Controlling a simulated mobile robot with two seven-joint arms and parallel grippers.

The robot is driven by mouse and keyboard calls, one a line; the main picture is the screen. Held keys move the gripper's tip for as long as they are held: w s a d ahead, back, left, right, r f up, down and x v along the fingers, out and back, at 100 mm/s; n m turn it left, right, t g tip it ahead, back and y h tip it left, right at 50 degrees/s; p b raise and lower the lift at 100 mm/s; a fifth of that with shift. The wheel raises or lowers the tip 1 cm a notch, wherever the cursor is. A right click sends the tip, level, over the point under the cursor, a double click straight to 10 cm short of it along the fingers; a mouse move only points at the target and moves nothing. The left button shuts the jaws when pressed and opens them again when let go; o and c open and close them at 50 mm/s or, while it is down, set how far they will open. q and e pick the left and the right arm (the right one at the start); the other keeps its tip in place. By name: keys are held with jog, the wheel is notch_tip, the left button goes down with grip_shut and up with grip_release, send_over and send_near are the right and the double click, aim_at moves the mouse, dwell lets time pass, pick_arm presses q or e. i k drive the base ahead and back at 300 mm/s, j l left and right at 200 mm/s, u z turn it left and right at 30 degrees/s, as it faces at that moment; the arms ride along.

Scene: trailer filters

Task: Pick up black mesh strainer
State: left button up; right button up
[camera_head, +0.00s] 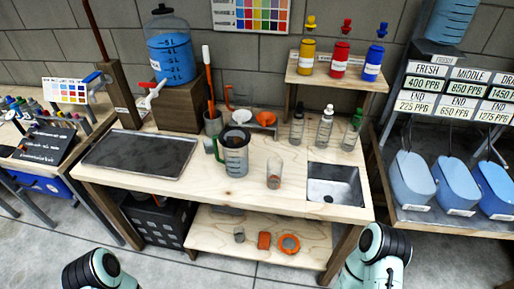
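A dark round piece that looks like the black mesh strainer (236,135) sits at the mouth of a grey measuring pitcher (236,160) near the middle of the wooden workbench (262,203). Its mesh is too small to make out, and I cannot tell whether it rests in the pitcher or just behind its rim. Parts of my two arms show at the bottom left and bottom right, in front of the bench and well apart from the pitcher. Neither gripper's fingers are in view.
A clear glass (274,174) stands right of the pitcher, with a metal sink (334,184) beyond it. A dark tray (140,153) lies at left. Bottles (325,127) line the back right.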

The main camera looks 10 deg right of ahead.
aim_at(235, 136)
jog(key=i+j, duration=0.2)
jog(key=j, duration=0.2)
jog(key=i+j, duration=0.2)
jog(key=j, duration=0.2)
jog(key=i+j+z, duration=0.15)
jog(key=j+z, duration=0.15)
jog(key=i+j+z, duration=0.15)
jog(key=j+z, duration=0.15)
jog(key=j, duration=0.25)
